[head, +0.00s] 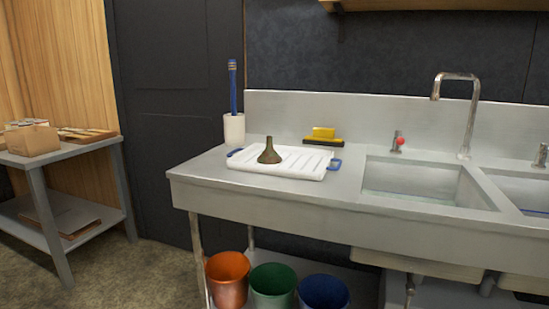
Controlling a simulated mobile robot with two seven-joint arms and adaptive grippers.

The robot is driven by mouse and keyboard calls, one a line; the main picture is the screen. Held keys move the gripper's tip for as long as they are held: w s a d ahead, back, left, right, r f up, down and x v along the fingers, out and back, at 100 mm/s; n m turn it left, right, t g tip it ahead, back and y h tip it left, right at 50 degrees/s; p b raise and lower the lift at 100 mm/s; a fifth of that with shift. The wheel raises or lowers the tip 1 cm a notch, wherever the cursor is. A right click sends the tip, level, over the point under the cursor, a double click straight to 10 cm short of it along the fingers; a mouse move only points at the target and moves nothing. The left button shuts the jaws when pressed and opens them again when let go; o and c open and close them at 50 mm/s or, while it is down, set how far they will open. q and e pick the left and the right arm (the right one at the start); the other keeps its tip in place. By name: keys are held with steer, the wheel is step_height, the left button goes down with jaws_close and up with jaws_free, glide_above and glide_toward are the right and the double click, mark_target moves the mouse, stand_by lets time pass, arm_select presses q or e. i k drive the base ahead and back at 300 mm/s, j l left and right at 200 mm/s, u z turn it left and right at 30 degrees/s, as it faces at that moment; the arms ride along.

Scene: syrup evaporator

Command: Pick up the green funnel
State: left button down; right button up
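A dark olive-brown funnel (269,152) stands wide end down, spout up, on a white drain board (302,170) with blue handles. The board lies on the left part of the steel sink counter (187,169). The funnel looks more brown than green here; no other funnel shows. Neither of my grippers is in the head view.
A white cup (234,129) with a blue-handled tool (232,84) stands behind the board. A yellow sponge (323,133) lies near the backsplash. The sink basin (424,182) and faucet (461,112) are to the right. Orange (228,281), green (273,286) and blue buckets (323,292) stand below.

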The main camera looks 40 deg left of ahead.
mark_target(269, 156)
steer(key=j+z, duration=0.15)
steer(key=z, duration=0.2)
steer(key=j+z, duration=0.15)
steer(key=z, duration=0.25)
steer(key=k+j+z, duration=0.15)
steer(key=j, duration=0.2)
steer(key=j+z, duration=0.2)
steer(key=j, duration=0.2)
steer(key=k+j+z, duration=0.15)
steer(key=j, duration=0.2)
steer(key=k+j, duration=0.15)
steer(key=j, duration=0.3)
steer(key=k+j+z, duration=0.15)
steer(key=j, duration=0.25)
steer(key=k+j, duration=0.25)
steer(key=j, duration=0.2)
steer(key=k+j+z, duration=0.15)
steer(key=j, duration=0.25)
steer(key=k+j, duration=0.25)
steer(key=j, duration=0.15)
